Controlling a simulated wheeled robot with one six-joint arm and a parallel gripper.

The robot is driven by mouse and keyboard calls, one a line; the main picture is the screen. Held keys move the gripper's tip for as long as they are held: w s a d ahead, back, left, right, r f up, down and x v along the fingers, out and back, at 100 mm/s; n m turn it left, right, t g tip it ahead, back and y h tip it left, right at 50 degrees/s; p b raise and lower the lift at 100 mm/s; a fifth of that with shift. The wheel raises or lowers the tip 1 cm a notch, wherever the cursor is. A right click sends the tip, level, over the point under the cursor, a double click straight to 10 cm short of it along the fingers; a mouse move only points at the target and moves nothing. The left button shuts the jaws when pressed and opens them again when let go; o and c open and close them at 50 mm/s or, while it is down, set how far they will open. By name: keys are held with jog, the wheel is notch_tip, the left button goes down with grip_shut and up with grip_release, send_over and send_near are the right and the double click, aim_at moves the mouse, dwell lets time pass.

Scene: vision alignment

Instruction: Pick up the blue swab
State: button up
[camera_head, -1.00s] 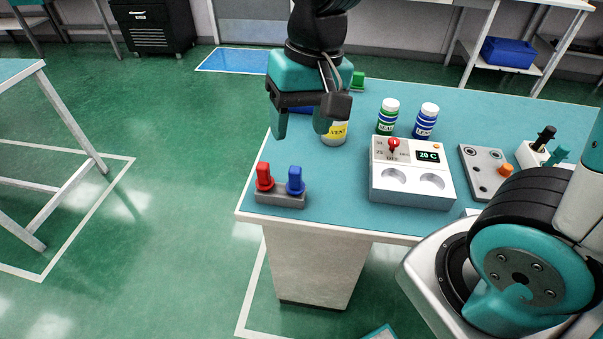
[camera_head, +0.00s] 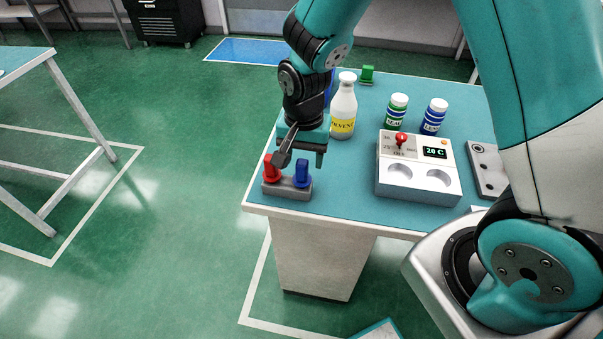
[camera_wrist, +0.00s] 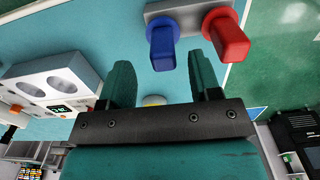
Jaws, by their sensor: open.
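The blue swab (camera_head: 302,173) stands upright in a small grey holder (camera_head: 288,190) at the table's front left corner. It also shows near the top centre of the wrist view (camera_wrist: 162,45). The red swab (camera_head: 270,168) stands beside it in the same holder and shows right of it in the wrist view (camera_wrist: 226,38). My gripper (camera_head: 300,156) is just above and behind the swabs in the head view. In the wrist view its two fingers (camera_wrist: 162,72) are apart with nothing between them, and the blue swab lies beyond the gap, apparently untouched.
A white bottle with a yellow label (camera_head: 343,108) stands close behind my gripper. A green-labelled bottle (camera_head: 396,110) and a blue-labelled bottle (camera_head: 434,116) stand farther right. A white heater box (camera_head: 418,182) sits right of the holder, with bare tabletop between.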

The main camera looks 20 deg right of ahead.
aim_at(302, 171)
jog(key=shift+w+a+f+p, duration=0.1)
jog(key=shift+f+p, duration=0.15)
jog(key=shift+f, duration=1.05)
jog(key=shift+w+f+p, duration=0.1)
jog(key=shift+f+p, duration=0.1)
jog(key=shift+f, duration=1.1)
jog(key=c, duration=1)
